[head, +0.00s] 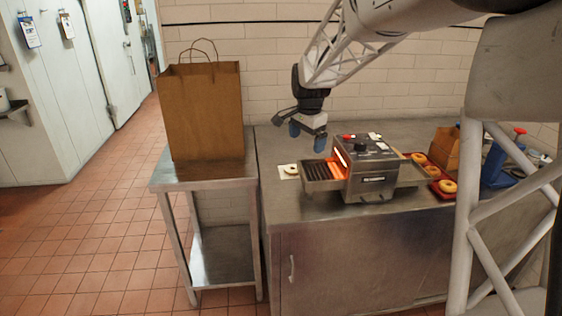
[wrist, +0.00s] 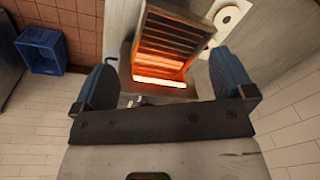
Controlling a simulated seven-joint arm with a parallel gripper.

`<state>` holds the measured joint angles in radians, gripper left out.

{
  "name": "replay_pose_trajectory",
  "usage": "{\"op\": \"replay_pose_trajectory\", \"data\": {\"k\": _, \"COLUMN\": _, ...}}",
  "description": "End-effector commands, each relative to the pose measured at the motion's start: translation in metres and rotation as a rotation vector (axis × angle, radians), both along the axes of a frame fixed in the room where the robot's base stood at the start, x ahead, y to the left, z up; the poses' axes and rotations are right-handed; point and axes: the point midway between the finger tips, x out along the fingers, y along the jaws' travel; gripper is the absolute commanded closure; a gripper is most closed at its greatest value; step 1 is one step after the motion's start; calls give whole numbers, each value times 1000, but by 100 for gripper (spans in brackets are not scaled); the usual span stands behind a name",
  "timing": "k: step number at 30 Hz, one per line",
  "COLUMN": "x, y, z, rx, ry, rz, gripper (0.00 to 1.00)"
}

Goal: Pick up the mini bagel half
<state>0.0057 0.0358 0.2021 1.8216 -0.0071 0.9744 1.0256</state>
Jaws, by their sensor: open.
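A pale mini bagel half (head: 290,169) with a dark hole lies on a small white sheet, left of the toaster on the steel counter. In the wrist view, the bagel half (wrist: 228,18) is at the top right, past the tip of the right finger. The toaster's glowing rack shows beyond the gap.
The conveyor toaster (head: 368,168) with orange-hot elements stands close right of the bagel half. Red trays with whole bagels (head: 447,186) are further right. A paper bag (head: 200,110) stands on the left side table. A blue crate (wrist: 40,50) is on the floor. A tiled wall is behind.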

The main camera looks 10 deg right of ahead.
Motion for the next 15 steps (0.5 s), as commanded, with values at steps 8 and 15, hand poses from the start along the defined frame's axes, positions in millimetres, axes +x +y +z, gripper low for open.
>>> {"op": "replay_pose_trajectory", "data": {"k": 8, "x": 73, "y": 0, "z": -35, "rx": 16, "ry": 23, "rz": -165, "gripper": 0}}
{"op": "replay_pose_trajectory", "data": {"k": 15, "x": 132, "y": 0, "z": -71, "rx": 29, "ry": 39, "rz": -312, "gripper": 0}}
